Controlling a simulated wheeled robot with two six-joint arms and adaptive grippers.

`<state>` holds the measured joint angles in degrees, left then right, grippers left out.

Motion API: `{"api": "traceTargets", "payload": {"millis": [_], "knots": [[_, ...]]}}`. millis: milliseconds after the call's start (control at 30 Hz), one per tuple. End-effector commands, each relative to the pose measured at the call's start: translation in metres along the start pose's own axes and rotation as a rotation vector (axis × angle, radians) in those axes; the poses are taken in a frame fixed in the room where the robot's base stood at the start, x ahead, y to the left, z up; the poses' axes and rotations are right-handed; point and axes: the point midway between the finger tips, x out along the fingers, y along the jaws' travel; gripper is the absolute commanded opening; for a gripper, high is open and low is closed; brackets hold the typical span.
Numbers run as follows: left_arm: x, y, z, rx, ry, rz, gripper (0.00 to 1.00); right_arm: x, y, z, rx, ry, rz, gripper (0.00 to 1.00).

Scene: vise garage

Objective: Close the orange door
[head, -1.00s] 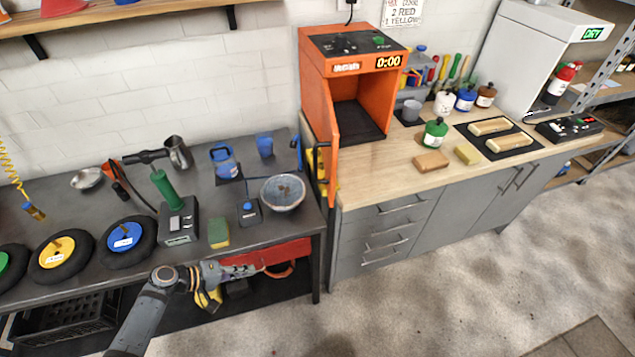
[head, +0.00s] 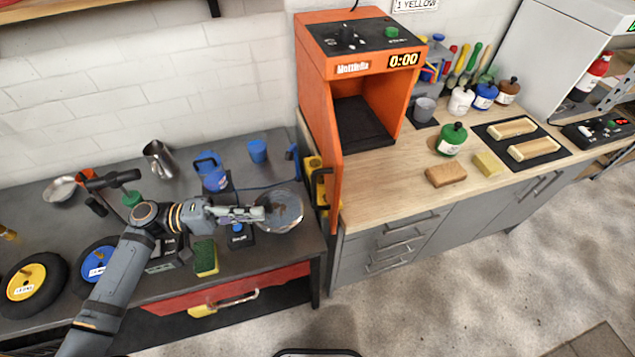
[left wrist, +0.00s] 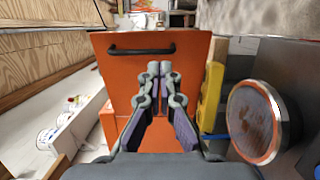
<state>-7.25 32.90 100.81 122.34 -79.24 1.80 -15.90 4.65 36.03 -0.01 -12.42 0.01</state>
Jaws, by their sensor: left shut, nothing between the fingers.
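The orange machine (head: 360,62) stands on the wooden counter with its front open and its dark inside showing. Its orange door (head: 336,178) is swung outward and shows nearly edge-on at the left of the opening. In the left wrist view the orange door (left wrist: 190,75) faces me, with a black bar handle (left wrist: 142,49) near its top. My left gripper (head: 262,213) is shut and empty, above the grey bench beside the round metal dish, left of the door and apart from it. In the left wrist view the fingertips (left wrist: 159,68) overlap the door. My right gripper is not in view.
The round metal dish (head: 287,214) sits close under my left gripper. A yellow object (head: 314,176) is left of the door.

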Motion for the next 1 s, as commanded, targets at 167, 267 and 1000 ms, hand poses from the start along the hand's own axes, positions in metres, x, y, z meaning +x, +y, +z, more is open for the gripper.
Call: {"api": "traceTargets", "payload": {"millis": [167, 267, 1000], "knots": [[0.001, 0.0, 0.0, -0.001, 0.001, 0.0, 0.0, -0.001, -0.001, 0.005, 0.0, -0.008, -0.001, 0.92], [0.008, 0.001, 0.0, -0.001, 0.001, 0.003, 0.0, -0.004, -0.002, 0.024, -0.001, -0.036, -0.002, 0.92], [0.136, 0.001, 0.0, -0.003, 0.002, 0.0, 0.0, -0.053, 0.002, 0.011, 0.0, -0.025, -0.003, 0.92]]}}
